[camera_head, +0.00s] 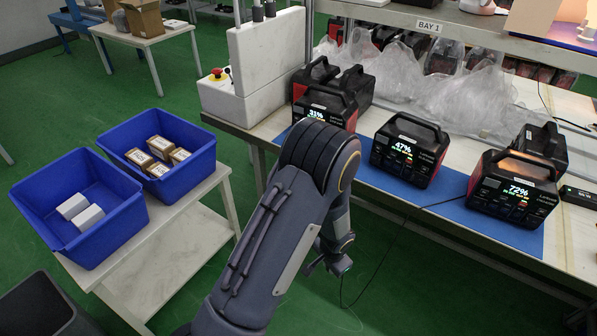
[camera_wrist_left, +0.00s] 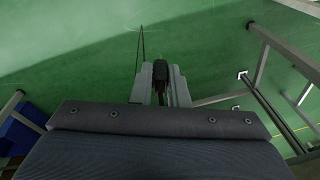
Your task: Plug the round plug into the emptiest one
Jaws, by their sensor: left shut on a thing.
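Three black-and-red power stations stand on a blue mat along the bench. The left one (camera_head: 318,109) shows 31%, the middle one (camera_head: 409,150) 47% and the right one (camera_head: 514,188) 72%. My left gripper (camera_head: 342,266) is in front of the bench edge, below the mat's level. It is shut on a black plug (camera_wrist_left: 160,70), seen between its fingers in the left wrist view (camera_wrist_left: 160,95). A thin dark cable runs from the gripper up towards the right station. My arm hides part of the left station. The plug's face is not visible.
More power stations stand behind (camera_head: 542,146), with clear plastic bags (camera_head: 455,100) at the back of the bench. Two blue bins (camera_head: 120,222) with small boxes stand on a low table (camera_head: 190,250) at left. Green floor is open below the gripper.

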